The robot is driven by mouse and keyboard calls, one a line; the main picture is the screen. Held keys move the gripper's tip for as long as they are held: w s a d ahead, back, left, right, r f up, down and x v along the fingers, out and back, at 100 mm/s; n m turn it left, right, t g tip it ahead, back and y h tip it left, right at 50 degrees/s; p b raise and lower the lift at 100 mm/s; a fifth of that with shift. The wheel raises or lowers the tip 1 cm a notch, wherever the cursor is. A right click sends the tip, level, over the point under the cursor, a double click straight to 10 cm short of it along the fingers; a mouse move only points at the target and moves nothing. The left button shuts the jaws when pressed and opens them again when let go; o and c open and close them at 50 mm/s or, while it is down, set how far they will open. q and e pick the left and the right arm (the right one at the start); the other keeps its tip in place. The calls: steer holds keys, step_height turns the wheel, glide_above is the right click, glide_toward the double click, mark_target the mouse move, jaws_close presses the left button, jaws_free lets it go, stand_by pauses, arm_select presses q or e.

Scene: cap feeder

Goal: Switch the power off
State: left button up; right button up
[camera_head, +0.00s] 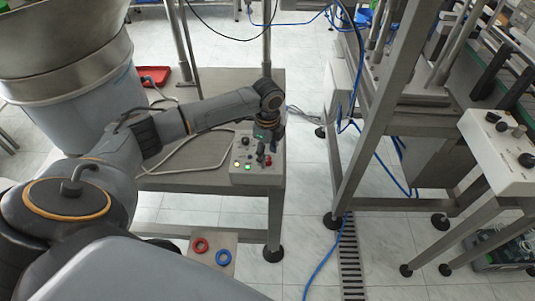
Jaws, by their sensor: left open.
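A control box (256,178) sits on the front right corner of the grey metal table. Its face shows small lit buttons on the left and a red button on the right. My left arm comes in from the left, and my left gripper (264,155) hangs pointing down over the box. It is open, its fingers at the box's upper part. The gripper hides part of the box's face, and I cannot tell whether a finger touches a switch. My right gripper is not in view.
A large feeder bowl (65,40) stands on the left beside the table (220,84). A metal frame (372,110) stands to the right, with blue hoses around it. A white control panel (497,150) is at the far right. Red and blue rings (222,257) lie below the table.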

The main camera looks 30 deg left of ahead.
arm_select(q)
steer(key=shift+f, duration=0.7)
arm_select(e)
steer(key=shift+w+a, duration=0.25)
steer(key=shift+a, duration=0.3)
arm_select(q)
jaws_close()
steer(key=shift+r+n+p, duration=0.2)
steer(key=shift+n+p, duration=0.4)
steer(key=shift+p, duration=0.3)
steer(key=n+p, duration=0.5)
steer(key=p, duration=0.1)
steer(key=shift+n, duration=0.4)
steer(key=shift+n+p, duration=1.2)
steer(key=shift+f+n+p, duration=0.15)
steer(key=shift+n+p, duration=0.6)
steer(key=shift+n, duration=0.45)
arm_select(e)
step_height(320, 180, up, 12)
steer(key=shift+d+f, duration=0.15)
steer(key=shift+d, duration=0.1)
arm_select(q)
steer(key=shift+n, duration=0.3)
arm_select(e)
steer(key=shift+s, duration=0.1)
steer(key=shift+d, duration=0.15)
